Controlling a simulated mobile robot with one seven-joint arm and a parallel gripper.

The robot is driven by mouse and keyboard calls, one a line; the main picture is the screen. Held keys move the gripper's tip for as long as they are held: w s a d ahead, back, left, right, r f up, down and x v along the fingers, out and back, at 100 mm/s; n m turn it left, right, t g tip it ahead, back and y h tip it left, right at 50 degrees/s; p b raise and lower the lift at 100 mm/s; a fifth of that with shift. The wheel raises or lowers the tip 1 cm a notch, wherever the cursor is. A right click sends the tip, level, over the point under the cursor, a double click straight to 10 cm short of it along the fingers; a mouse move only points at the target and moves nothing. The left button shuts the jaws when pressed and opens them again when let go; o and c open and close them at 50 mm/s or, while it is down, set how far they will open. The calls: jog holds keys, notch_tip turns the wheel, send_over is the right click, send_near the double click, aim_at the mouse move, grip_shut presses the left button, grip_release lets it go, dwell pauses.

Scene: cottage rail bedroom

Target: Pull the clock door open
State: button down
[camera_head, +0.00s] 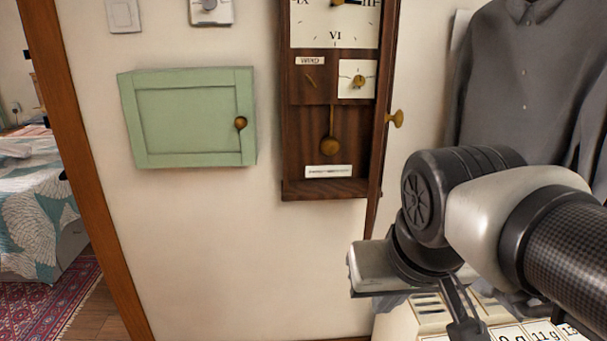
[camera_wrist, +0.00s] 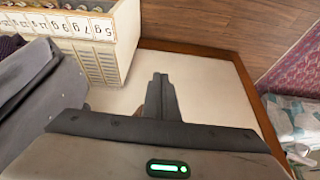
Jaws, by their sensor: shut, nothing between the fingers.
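The wall clock (camera_head: 308,150) has a dark brown wooden case with a cream dial, a pendulum and small panels showing inside. Its door (camera_head: 376,175) is seen nearly edge-on along the right side of the case and stands out from it, so the front is open. A brass knob (camera_head: 394,118) sticks out to the right from the door. My gripper is below and right of the door, apart from the knob. In the wrist view its fingers (camera_wrist: 160,92) are shut together and empty. The clock cannot be made out in the wrist view.
A green wall cabinet (camera_head: 190,118) hangs left of the clock. A grey shirt (camera_head: 530,75) hangs at the right. A white labelled cabinet (camera_wrist: 95,45) stands below. A doorway frame (camera_head: 85,150) is at the left, with a bed (camera_head: 35,220) beyond it.

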jog(key=w+a+r+m+g+h+p, duration=0.2)
jog(key=w+r+g+p, duration=0.1)
jog(key=w+r+p, duration=0.55)
jog(key=w+a+r+m+h+p, duration=0.2)
jog(key=w+a+r+p, duration=0.15)
jog(key=w, duration=0.35)
jog(key=w+a+r+m+h+p, duration=0.1)
jog(key=w+a+r+h+p, duration=0.2)
jog(key=w, duration=0.4)
jog(key=s+d+r+x, duration=0.1)
jog(key=s+x, duration=0.1)
jog(key=x, duration=1)
jog(key=shift+w+d, duration=0.2)
jog(key=shift+d, duration=0.15)
